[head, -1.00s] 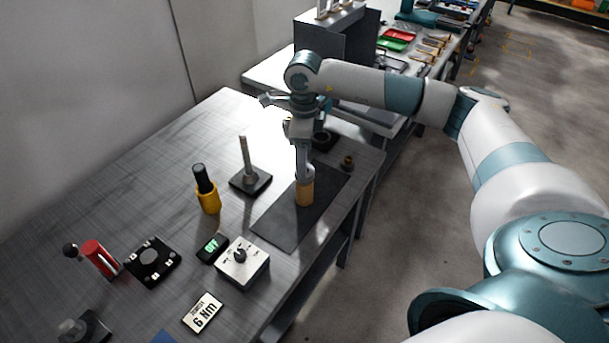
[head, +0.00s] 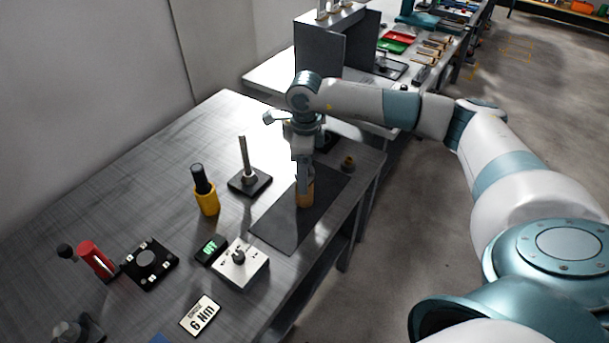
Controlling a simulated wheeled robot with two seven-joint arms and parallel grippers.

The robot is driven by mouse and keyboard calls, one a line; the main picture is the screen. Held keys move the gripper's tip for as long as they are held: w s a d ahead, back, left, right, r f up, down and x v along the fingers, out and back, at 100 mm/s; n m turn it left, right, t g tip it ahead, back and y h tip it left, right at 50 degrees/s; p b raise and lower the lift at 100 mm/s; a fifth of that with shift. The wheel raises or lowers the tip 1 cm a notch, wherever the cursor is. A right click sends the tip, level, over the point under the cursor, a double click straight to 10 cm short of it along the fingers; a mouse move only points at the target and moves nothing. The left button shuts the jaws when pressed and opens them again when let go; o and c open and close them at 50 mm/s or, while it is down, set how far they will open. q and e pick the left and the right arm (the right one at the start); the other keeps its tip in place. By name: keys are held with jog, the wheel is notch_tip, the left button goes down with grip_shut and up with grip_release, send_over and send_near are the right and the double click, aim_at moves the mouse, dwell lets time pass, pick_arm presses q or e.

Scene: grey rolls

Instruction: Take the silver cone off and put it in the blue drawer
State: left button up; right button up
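My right gripper (head: 305,183) points down over the dark mat, at the top of a small tan cylinder (head: 305,198) that stands upright there. The fingers overlap the cylinder's upper part in the picture. I cannot tell whether they are open or shut on anything. I cannot make out a silver cone; one at the cylinder's top would be hidden by the gripper. No blue drawer is clear to me; only a blue patch (head: 160,338) shows at the bottom edge. My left gripper is not in view.
The dark mat (head: 275,226) lies near the table's right edge. Left of it stand a metal post on a black base (head: 262,187), a yellow-and-black tool (head: 207,201) and a white dial box (head: 241,266). A small brass-coloured piece (head: 347,163) sits by the back right edge.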

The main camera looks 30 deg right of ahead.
jog(key=shift+c, duration=0.3)
jog(key=c, duration=1.3)
jog(key=shift+r, duration=0.1)
jog(key=s+d+r+p, duration=0.3)
jog(key=s+d+r, duration=0.2)
jog(key=s+r, duration=0.5)
jog(key=shift+s+d+r, duration=0.15)
jog(key=shift+d+r, duration=0.1)
jog(key=shift+r, duration=0.2)
jog(key=shift+f, duration=0.1)
